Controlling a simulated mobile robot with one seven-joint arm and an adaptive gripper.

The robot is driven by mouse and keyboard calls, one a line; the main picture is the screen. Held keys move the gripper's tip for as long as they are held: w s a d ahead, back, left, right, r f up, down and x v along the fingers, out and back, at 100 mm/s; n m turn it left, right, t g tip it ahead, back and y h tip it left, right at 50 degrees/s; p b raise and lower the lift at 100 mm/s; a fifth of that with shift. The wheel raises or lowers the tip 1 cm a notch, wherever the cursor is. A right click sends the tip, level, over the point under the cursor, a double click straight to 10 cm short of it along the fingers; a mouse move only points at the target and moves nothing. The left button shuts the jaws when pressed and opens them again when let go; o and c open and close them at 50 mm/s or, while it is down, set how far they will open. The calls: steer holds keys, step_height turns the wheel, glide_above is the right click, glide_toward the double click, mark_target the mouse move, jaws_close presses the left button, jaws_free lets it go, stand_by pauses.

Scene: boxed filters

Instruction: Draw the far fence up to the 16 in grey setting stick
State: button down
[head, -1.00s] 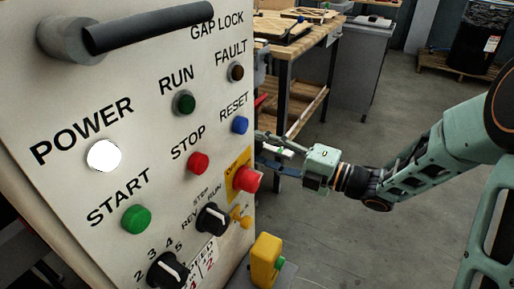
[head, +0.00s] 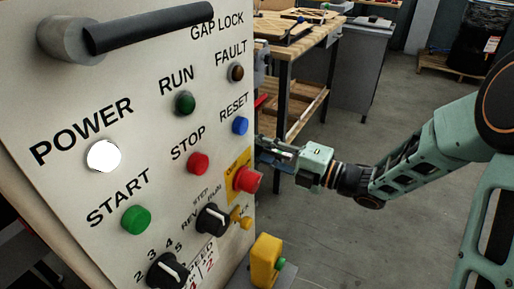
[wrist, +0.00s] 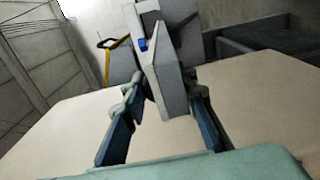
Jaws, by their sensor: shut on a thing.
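My gripper (head: 264,152) reaches left behind the right edge of the control panel in the head view, so its tips are partly hidden. In the wrist view its two dark blue fingers (wrist: 166,94) stand on either side of a light grey upright piece (wrist: 172,88) and are shut on it. This piece has a flat slanted face and a small blue part (wrist: 142,44) on its left side. I cannot tell from these views whether it is the far fence. I cannot make out a 16 in grey setting stick.
The control panel (head: 75,105), with its bar handle (head: 145,27), buttons and knobs, stands close on the left. A yellow box (head: 266,258) is below its right edge. A wooden workbench (head: 300,40) stands behind. The floor (head: 350,245) around my arm is open.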

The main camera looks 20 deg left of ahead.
steer(key=shift+d+f+b, duration=0.15)
steer(key=shift+b, duration=0.35)
steer(key=shift+d, duration=0.15)
steer(key=c, duration=1.5)
jaws_free()
steer(key=shift+c, duration=0.2)
steer(key=s+d, duration=0.1)
steer(key=d, duration=1.1)
